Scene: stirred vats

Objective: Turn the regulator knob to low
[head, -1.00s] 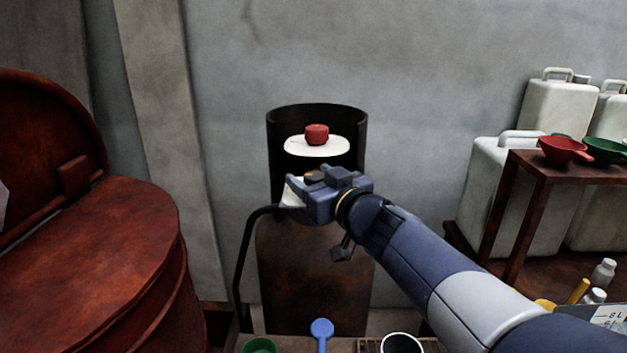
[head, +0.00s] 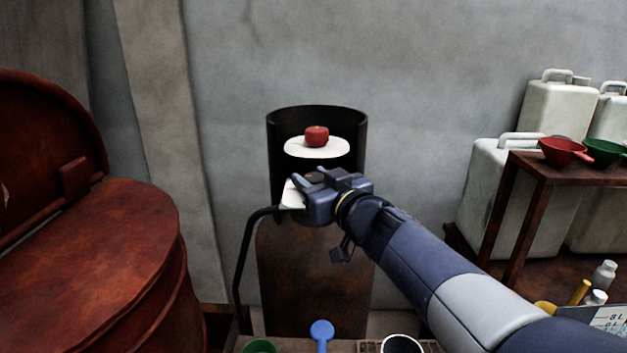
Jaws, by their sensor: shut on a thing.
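The regulator shows as a small white body (head: 291,196) at the front of a rusty gas bottle (head: 315,285), with a black hose (head: 244,255) running from its left side. My gripper (head: 312,180) is at the regulator from the right, its jaws shut on the regulator knob. The knob is mostly hidden by the jaws, so its pointer and setting cannot be read. A separate red knob (head: 317,136) sits above and behind, on a white disc (head: 302,150) inside the bottle's dark collar (head: 357,128). My gripper is apart from it.
A rusty lidded vat (head: 90,255) stands at the left. A wooden stand (head: 530,175) with red and green funnels and white canisters (head: 555,110) is at the right. A blue spoon-like tool (head: 321,331) and a dark cup (head: 402,345) are at the front.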

